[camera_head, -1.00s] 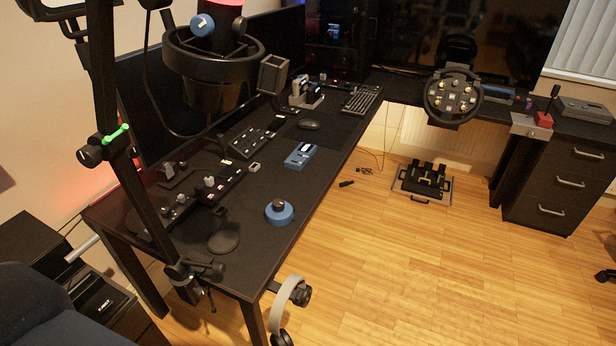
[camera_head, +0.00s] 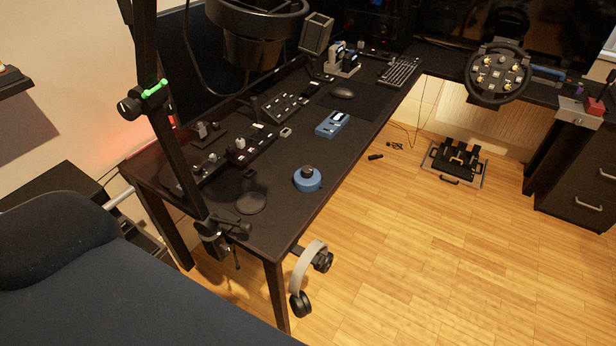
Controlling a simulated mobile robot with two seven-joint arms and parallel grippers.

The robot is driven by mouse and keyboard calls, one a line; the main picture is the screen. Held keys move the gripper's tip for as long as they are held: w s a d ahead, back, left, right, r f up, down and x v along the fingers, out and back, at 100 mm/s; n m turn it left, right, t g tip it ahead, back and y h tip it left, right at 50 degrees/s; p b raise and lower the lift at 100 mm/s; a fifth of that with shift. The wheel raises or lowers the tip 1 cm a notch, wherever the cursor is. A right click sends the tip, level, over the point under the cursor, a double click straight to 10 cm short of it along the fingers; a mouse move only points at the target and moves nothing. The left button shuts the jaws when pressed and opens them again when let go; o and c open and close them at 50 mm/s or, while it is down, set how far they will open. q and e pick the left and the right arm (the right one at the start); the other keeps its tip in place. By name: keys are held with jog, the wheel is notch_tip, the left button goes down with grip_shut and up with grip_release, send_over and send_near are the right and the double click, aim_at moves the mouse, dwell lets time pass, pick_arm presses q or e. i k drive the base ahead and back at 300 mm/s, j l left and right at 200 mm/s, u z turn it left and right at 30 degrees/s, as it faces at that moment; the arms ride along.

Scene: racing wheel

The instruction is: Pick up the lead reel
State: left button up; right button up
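No label marks a lead reel. Neither of my grippers shows in this view, and nothing is seen touching the blue object.
A black boom arm (camera_head: 180,150) is clamped at the desk's near edge, with headphones (camera_head: 307,275) hanging beside it. Dark padded furniture (camera_head: 120,290) fills the lower left.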

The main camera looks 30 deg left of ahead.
aim_at(302, 184)
jog(key=i+l+u, duration=0.15)
jog(key=u, duration=0.85)
jog(key=i+l+u, duration=0.1)
jog(key=l+u, duration=0.45)
jog(key=l, duration=0.3)
jog(key=l+u, duration=0.15)
jog(key=l, duration=0.75)
jog(key=i, duration=0.05)
